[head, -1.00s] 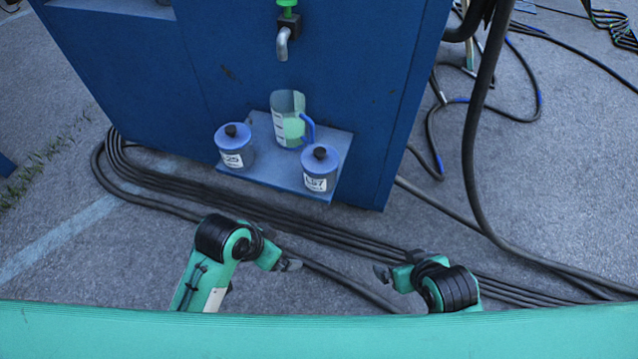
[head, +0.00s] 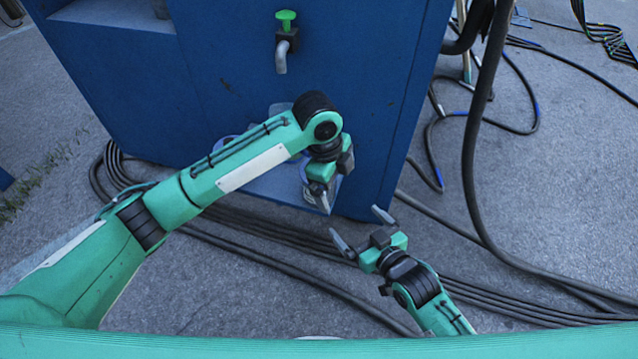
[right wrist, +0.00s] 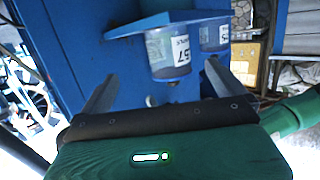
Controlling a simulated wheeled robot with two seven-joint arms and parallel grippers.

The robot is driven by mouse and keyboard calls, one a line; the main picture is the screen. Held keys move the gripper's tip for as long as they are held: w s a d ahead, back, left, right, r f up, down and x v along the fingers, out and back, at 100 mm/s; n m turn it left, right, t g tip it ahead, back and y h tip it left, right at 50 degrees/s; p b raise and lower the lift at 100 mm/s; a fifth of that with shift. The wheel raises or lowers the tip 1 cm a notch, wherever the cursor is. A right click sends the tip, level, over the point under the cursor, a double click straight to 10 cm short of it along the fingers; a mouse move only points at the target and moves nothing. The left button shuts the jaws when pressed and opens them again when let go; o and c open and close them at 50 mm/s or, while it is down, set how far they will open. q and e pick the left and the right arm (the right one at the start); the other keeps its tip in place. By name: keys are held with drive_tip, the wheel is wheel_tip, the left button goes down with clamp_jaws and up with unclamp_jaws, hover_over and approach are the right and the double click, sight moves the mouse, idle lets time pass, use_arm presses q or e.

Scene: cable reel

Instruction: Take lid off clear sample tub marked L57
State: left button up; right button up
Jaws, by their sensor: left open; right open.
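The clear tub marked L57 (right wrist: 168,52) shows in the right wrist view, where the scene looks upside down. Its blue lid (right wrist: 172,72) with a dark knob is on it. In the head view my left arm and gripper hide most of this tub. My left gripper (head: 331,190) is open, over the right front of the shelf at the tub; I cannot tell whether it touches the lid. My right gripper (head: 360,228) is open and empty, in front of and to the right of the shelf, apart from the tub.
The blue shelf (head: 270,189) juts from a blue cabinet (head: 225,60). A second labelled tub (right wrist: 214,34) stands on it. The jug (head: 279,108) is mostly hidden behind my left arm. A tap (head: 281,55) is above. Black cables (head: 250,228) run along the ground in front.

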use_arm(q)
drive_tip(key=w+a+r, duration=0.1)
drive_tip(key=w+r, duration=0.1)
drive_tip(key=w+a+r+m+y, duration=0.1)
drive_tip(key=w, duration=0.1)
drive_tip(key=w+a+r+m+y, duration=0.1)
drive_tip(key=w+r, duration=0.1)
drive_tip(key=w, duration=0.1)
drive_tip(key=shift+a+r, duration=0.3)
drive_tip(key=shift+a, duration=0.05)
use_arm(e)
drive_tip(key=w+a, duration=0.3)
drive_tip(key=w, duration=0.1)
drive_tip(key=w+a+t+y, duration=0.1)
drive_tip(key=w+a, duration=0.2)
drive_tip(key=w, duration=0.1)
drive_tip(key=w+a+r+n+y, duration=0.1)
drive_tip(key=w+a, duration=0.2)
drive_tip(key=w, duration=0.1)
drive_tip(key=shift+w+a+t, duration=0.1)
drive_tip(key=shift+w+t, duration=0.2)
drive_tip(key=shift+w, duration=0.05)
